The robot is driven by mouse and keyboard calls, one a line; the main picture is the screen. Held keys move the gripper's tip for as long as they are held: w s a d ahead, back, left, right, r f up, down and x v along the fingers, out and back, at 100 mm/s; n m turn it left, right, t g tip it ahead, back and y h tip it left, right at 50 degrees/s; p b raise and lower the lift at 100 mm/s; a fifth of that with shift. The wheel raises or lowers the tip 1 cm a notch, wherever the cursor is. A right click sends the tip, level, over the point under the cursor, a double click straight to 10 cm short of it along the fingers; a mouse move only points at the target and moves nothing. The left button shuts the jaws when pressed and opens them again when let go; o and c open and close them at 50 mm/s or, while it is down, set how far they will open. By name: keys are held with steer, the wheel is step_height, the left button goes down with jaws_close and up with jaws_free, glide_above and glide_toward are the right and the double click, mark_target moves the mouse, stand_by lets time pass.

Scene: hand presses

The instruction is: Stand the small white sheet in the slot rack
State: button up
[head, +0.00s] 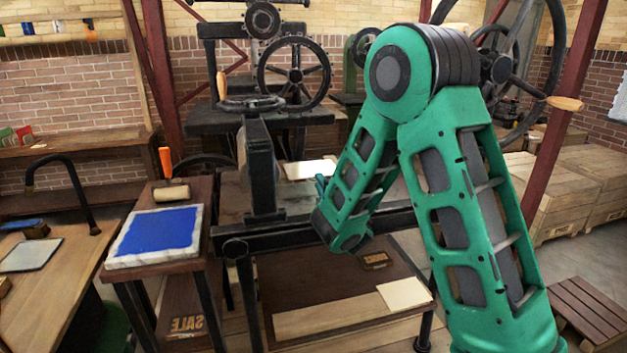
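A small white sheet (312,169) lies flat on the press bed at the middle, just left of my forearm and partly hidden by it. A cream sheet (404,293) lies on the low board under the press. I cannot tell for sure which sheet is the task's. A small rack-like thing with green and red pieces (16,137) stands on the shelf at the far left; I cannot tell whether it is the slot rack. My green arm reaches down over the press bed, and its fingers are hidden behind the forearm.
The iron press frame (310,237) and handwheel (293,75) stand around the bed. A blue inked slab (157,232) with a roller (170,192) is on a stand at left. A wooden table (50,290) is at far left. Crates (575,190) and a slatted stool (590,312) are at right.

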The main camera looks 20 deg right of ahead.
mark_target(318, 170)
steer(key=shift+w, duration=1.8)
jaws_close()
steer(key=shift+r, duration=0.1)
step_height(318, 170, up, 3)
steer(key=shift+a+f, duration=0.1)
steer(key=shift+s, duration=0.1)
steer(key=s+r, duration=0.3)
steer(key=s, duration=0.4)
